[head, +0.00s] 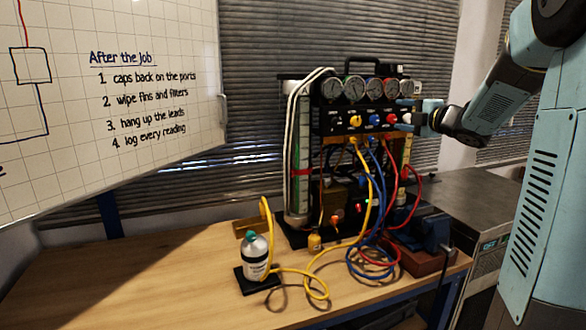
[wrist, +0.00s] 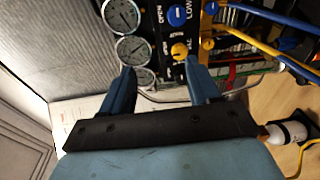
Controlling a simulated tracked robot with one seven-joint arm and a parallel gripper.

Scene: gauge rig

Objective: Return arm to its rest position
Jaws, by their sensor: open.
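My gripper (head: 418,110) is in the head view at the right side of the gauge rig (head: 358,125), at the height of its row of knobs. In the wrist view my gripper (wrist: 160,80) shows two blue fingers spread apart with nothing held between them. Beyond the fingertips are the round gauges (wrist: 133,48) and a yellow knob (wrist: 179,50) on the rig's panel. The yellow knob lies near the right fingertip in that view; I cannot tell whether they touch. In the head view my arm reaches in from the right.
Yellow, blue and red hoses (head: 372,200) hang from the rig onto the wooden bench (head: 150,285). A white bottle (head: 255,258) stands on a dark pad at the front. A blue vise (head: 432,232) sits at the bench's right. A whiteboard (head: 110,110) fills the left.

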